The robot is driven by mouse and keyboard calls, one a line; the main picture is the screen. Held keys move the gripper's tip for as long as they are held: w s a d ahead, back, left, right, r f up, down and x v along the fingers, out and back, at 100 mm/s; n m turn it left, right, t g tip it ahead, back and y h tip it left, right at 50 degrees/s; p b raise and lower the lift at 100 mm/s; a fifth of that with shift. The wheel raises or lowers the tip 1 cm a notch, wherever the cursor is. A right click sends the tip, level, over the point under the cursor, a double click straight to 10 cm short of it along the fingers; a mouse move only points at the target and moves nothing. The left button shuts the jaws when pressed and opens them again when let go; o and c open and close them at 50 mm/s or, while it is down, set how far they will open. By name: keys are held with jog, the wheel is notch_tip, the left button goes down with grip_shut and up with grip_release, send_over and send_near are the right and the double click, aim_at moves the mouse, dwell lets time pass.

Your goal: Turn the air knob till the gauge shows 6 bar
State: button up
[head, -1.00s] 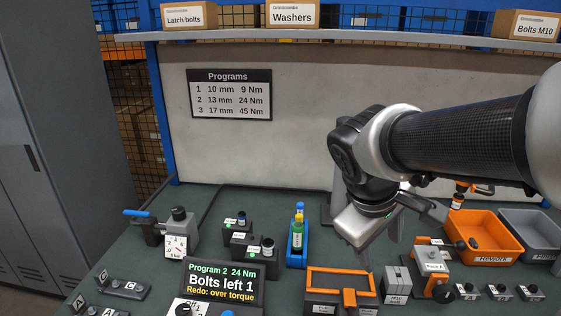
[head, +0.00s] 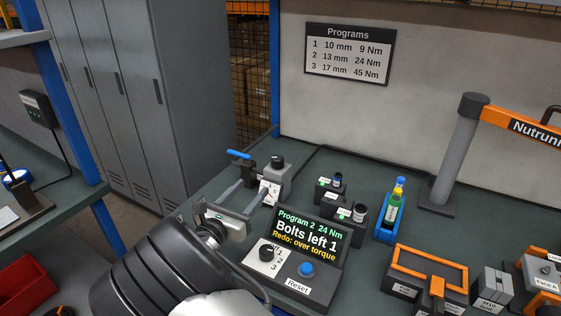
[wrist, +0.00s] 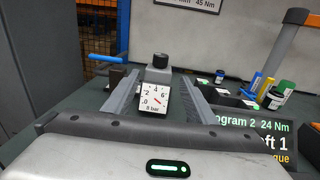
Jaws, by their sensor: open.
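The air knob (head: 277,159) is a black cap on top of a grey regulator block (head: 284,180). In the wrist view the knob (wrist: 160,61) is upright, centred ahead of my gripper. Below it is the square white gauge (wrist: 155,99), marked in bar. Its small red needle slants to the lower right, seemingly past 6; the exact reading is too small to tell. My gripper (head: 256,184) is open and empty, its fingers pointing at the regulator. In the wrist view the fingers (wrist: 162,85) flank the gauge, lower than the knob and apparently short of it.
A blue-handled valve (head: 239,155) stands just left of the regulator. The program display (head: 305,238), with selector and reset button, is close on the right. Sockets (head: 328,188) and a blue bottle tray (head: 385,228) stand farther right. Lockers (head: 190,90) are behind left.

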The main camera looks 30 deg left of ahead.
aim_at(275, 164)
jog(key=w, duration=0.5)
jog(key=w+b, duration=0.1)
jog(key=w, duration=1.1)
jog(key=shift+w+a+b, duration=0.15)
jog(key=shift+a+b, duration=0.15)
jog(key=shift+a, duration=0.05)
jog(key=shift+c, duration=0.2)
